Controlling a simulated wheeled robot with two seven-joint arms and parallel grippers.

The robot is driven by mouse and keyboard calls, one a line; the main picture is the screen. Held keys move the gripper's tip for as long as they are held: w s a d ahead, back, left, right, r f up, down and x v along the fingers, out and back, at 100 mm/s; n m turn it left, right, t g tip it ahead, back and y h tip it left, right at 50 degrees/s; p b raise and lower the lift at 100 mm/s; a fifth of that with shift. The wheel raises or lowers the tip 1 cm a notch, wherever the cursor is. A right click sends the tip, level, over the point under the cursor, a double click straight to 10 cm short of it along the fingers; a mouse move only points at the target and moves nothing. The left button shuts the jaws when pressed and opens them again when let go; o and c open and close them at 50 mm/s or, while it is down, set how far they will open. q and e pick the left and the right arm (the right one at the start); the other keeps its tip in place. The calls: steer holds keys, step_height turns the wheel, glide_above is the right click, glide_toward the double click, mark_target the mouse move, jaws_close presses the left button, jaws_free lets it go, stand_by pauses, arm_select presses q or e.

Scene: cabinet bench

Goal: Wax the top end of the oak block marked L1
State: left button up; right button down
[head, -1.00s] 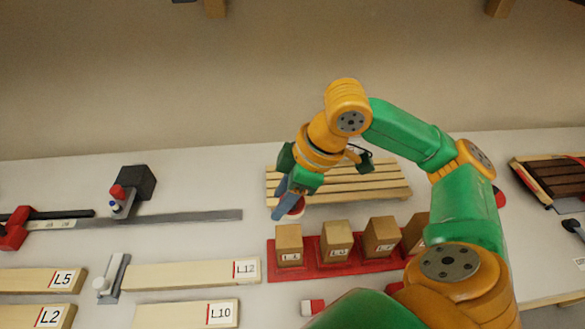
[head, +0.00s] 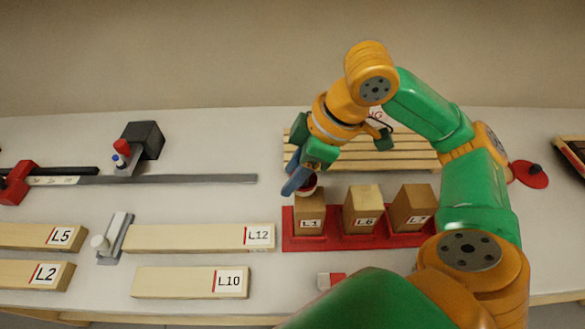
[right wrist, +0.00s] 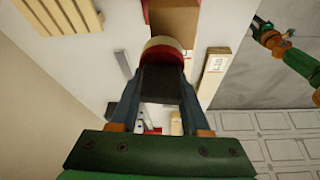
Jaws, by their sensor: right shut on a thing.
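The oak block marked L1 (head: 309,218) stands upright at the left end of a red rack (head: 291,240). My right gripper (head: 297,180) is shut on a dark-handled applicator with a round red and white head (head: 307,185). The applicator head is at the top end of L1 and hides part of it; I cannot tell if they touch. In the right wrist view, the head (right wrist: 163,50) overlaps a brown block (right wrist: 176,20) beyond it. My other arm shows at the right of that view, its jaws too small to read.
Blocks marked L6 (head: 362,210) and L7 (head: 412,209) stand beside L1 in the rack. A slatted wooden rack (head: 400,160) lies behind. Boards L12 (head: 200,237) and L10 (head: 190,282) lie left. A red disc with a dark knob (head: 530,174) lies right.

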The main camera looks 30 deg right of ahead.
steer(key=shift+s, duration=0.1)
steer(key=shift+a, duration=0.1)
steer(key=shift+f+b, duration=0.65)
steer(key=shift+f, duration=0.35)
